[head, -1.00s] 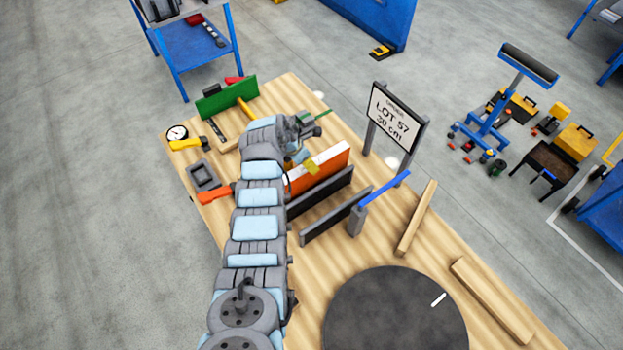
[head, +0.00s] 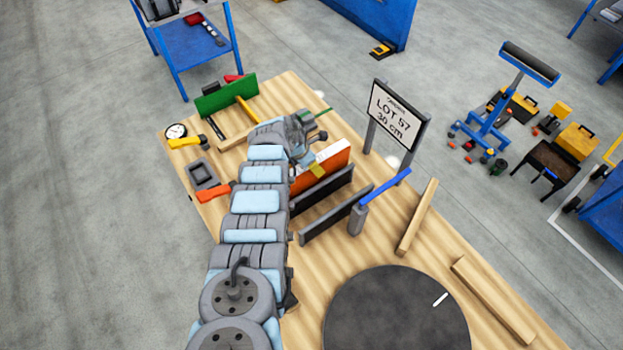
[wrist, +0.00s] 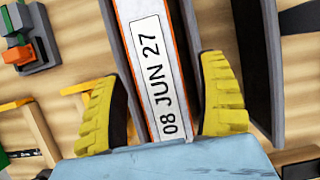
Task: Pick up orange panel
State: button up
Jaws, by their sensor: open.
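The orange panel (head: 328,168) stands on edge on the wooden table, with a white top edge. In the wrist view its top edge (wrist: 158,75) carries a white label reading "08 JUN 27". My gripper (head: 308,166) is over the panel's left part in the head view, partly hidden by my own wrist. In the wrist view my gripper (wrist: 165,105) shows two yellow ribbed fingers, one on each side of the panel. They are open, and a gap shows between the panel and at least the left finger. The exact finger depth is hard to tell.
Dark panels (head: 322,190) stand close beside the orange one, on the near side. A green panel (head: 226,97) stands at the far left. A sign (head: 396,119) reading "LOT 57 30 cm" stands behind right. A dark round disc (head: 395,315) and wooden bars (head: 417,217) lie nearer.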

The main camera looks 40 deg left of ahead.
grip_shut()
dwell(0.4)
jog(key=shift+d, duration=0.1)
